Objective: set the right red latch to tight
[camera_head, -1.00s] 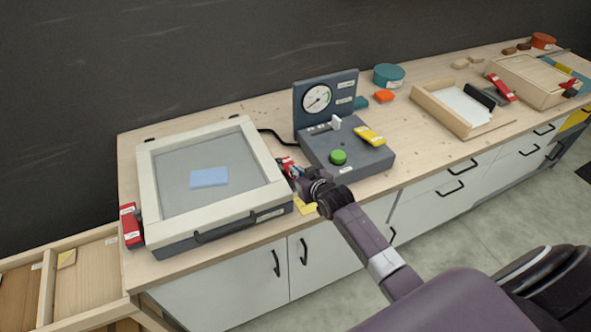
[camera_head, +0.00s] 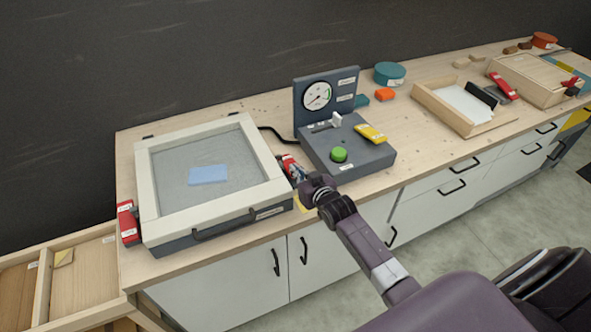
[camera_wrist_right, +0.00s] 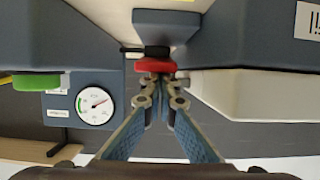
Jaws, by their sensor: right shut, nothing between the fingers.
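The right red latch (camera_head: 289,165) is at the right side of the framed press (camera_head: 265,160), beside the grey control box. My right gripper (camera_head: 303,180) is at this latch, its fingers partly hidden by my wrist. In the right wrist view, my right gripper (camera_wrist_right: 160,82) has its fingertips together, right at the red latch part (camera_wrist_right: 155,65); whether they touch cannot be told. Nothing shows between the fingers. The left red latch (camera_head: 127,223) is at the press's left side. My left gripper is not in view.
The control box (camera_head: 375,158) with a green button (camera_head: 339,155), yellow block (camera_head: 370,133) and gauge (camera_head: 317,96) stands just right of the latch. A blue sheet (camera_head: 208,175) lies in the press. Wooden trays (camera_head: 440,108) are farther right.

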